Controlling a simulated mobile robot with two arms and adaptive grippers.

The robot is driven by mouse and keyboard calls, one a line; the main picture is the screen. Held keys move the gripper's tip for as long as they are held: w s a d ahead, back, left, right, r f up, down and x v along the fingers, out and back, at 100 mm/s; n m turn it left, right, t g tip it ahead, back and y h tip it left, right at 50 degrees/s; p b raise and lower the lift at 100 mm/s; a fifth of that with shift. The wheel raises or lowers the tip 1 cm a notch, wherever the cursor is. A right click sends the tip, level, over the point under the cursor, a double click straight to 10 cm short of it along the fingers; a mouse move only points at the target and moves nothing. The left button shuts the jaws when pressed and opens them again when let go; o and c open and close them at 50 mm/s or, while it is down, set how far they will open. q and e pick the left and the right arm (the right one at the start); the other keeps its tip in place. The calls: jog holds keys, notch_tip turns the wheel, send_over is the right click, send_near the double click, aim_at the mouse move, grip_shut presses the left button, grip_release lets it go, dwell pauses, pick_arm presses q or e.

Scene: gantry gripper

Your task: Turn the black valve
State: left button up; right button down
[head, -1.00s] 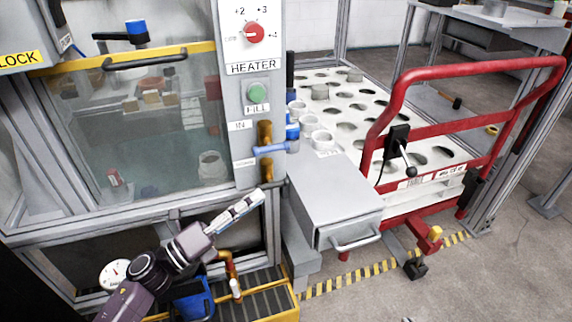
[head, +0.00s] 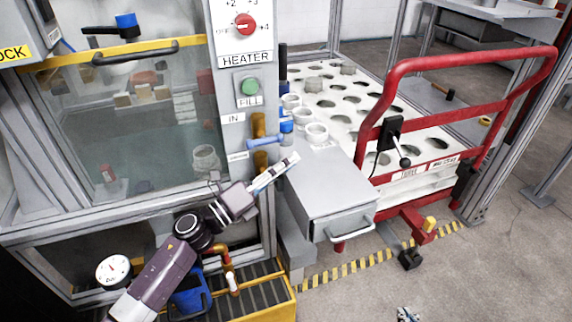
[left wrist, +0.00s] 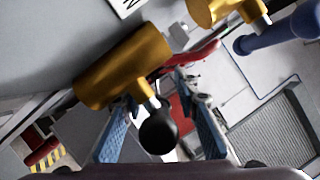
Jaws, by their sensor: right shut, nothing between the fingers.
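The black valve is a brass body (left wrist: 125,68) with a short stem and a round black knob (left wrist: 157,131) in the left wrist view. In the head view its brass part (head: 261,160) shows on the grey panel under the blue-handled valve, and its knob is hidden or too small to tell. My left gripper (head: 277,171) reaches up to it from the lower left. In the left wrist view its blue-padded fingers (left wrist: 158,95) are open, with the knob between them; contact cannot be told. My right gripper (head: 408,314) just shows at the bottom edge, shut and empty.
A blue-handled valve (head: 265,142) sits just above. A grey drawer box (head: 325,185) stands close to the right, beside a red-railed cart (head: 455,60). A glass-fronted cabinet (head: 150,150) is at the left. A yellow-edged grate (head: 262,310) lies below.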

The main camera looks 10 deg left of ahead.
pick_arm(q)
grip_shut()
dwell(0.5)
